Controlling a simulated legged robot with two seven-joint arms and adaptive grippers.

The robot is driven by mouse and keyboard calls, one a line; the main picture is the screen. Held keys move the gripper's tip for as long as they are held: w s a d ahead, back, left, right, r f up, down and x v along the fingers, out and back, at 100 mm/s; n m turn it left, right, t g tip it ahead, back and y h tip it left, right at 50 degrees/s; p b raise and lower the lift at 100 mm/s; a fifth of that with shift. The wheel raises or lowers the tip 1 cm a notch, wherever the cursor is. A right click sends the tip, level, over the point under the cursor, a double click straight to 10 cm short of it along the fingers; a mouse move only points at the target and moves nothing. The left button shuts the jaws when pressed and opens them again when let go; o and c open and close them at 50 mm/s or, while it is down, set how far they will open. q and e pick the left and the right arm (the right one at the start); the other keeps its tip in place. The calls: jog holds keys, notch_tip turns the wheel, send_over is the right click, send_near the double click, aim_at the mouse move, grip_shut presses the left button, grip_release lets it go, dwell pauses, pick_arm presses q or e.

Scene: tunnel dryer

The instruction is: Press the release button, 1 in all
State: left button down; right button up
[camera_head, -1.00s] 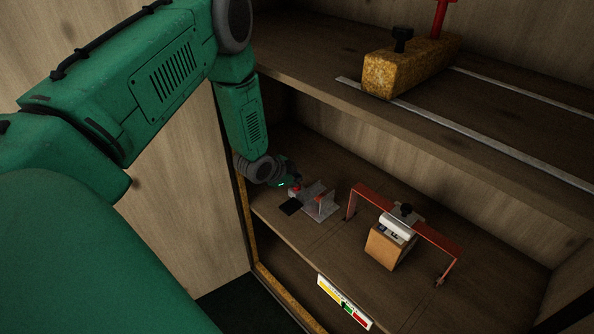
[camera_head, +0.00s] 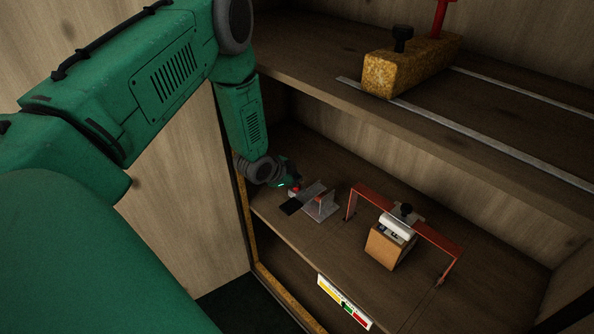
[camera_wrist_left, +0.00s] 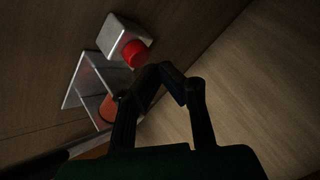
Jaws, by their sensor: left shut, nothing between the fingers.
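The red release button (camera_wrist_left: 135,53) sticks out of a small grey metal box (camera_wrist_left: 116,33) in the left wrist view. In the head view a small red spot of the button (camera_head: 296,189) shows right by the gripper's tip. My left gripper (camera_wrist_left: 165,72) is shut and empty. Its fingertips are just to the right of and below the button in the wrist view; I cannot tell whether they touch it. In the head view my left gripper (camera_head: 292,182) is small and its fingers are hard to make out. My right gripper is not in view.
A grey metal bracket (camera_head: 325,211) with a red part stands beside the button. A red arch (camera_head: 370,195) spans an orange-brown block (camera_head: 384,249) farther right. The upper shelf (camera_head: 330,95) overhangs, carrying a yellow-brown block (camera_head: 405,72). A colored label (camera_head: 344,303) is on the shelf's front edge.

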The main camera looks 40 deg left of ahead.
pick_arm(q)
jog(key=shift+f, duration=0.25)
jog(key=shift+f+b, duration=0.4)
jog(key=shift+f, duration=0.25)
dwell(0.6)
jog(key=shift+r, duration=0.2)
jog(key=shift+r+p, duration=0.85)
jog(key=shift+p, duration=0.1)
notch_tip(320, 180, up, 5)
jog(key=p, duration=0.4)
jog(key=shift+r+p, duration=0.1)
jog(key=shift+p, duration=0.2)
dwell(0.5)
